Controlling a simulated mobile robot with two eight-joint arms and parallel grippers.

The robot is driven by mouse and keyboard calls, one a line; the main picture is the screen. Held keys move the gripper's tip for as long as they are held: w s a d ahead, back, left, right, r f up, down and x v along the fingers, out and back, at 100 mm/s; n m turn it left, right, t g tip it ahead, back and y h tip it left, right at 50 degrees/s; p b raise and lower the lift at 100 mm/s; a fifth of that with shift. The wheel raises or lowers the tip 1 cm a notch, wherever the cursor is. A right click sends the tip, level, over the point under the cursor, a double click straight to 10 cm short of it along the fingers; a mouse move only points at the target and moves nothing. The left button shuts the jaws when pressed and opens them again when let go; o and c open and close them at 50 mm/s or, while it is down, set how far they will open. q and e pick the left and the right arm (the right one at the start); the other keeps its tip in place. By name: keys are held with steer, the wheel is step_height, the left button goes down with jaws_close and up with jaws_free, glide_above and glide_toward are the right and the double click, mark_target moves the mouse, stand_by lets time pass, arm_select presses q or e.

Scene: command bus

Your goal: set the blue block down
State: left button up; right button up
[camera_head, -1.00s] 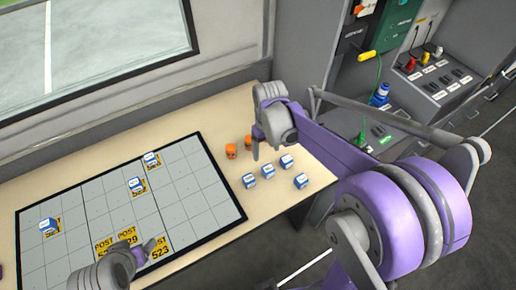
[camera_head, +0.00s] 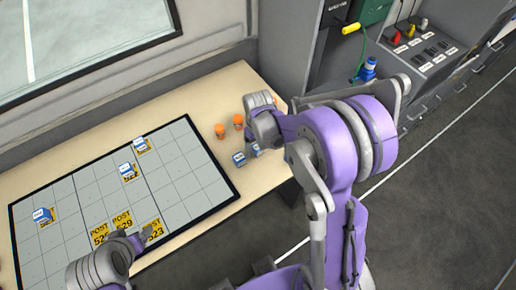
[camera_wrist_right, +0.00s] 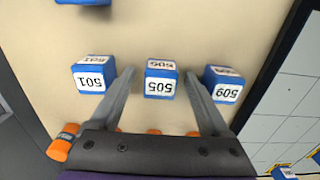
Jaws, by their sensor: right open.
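My right gripper (camera_wrist_right: 160,74) is open over the bench. Blue block 505 (camera_wrist_right: 160,80) shows between its fingertips in the right wrist view; I cannot tell whether they touch it. Block 501 (camera_wrist_right: 92,76) is just outside one finger and block 509 (camera_wrist_right: 223,86) just outside the other. In the head view the right gripper (camera_head: 254,150) hides most of these blocks; one blue block (camera_head: 239,159) shows beside it. My left gripper (camera_head: 141,238) is over the front of the gridded board (camera_head: 200,185), its jaw opening unclear.
Blue blocks stand on the board at its left (camera_head: 42,216), middle (camera_head: 127,172) and back (camera_head: 141,145). Yellow POST cards (camera_head: 122,221) lie at its front. Two orange items (camera_head: 220,131) stand behind the right gripper. Another block (camera_wrist_right: 82,2) is at the wrist view's top edge.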

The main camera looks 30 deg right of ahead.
jaws_close()
stand_by(0.3)
steer(key=shift+r, duration=0.15)
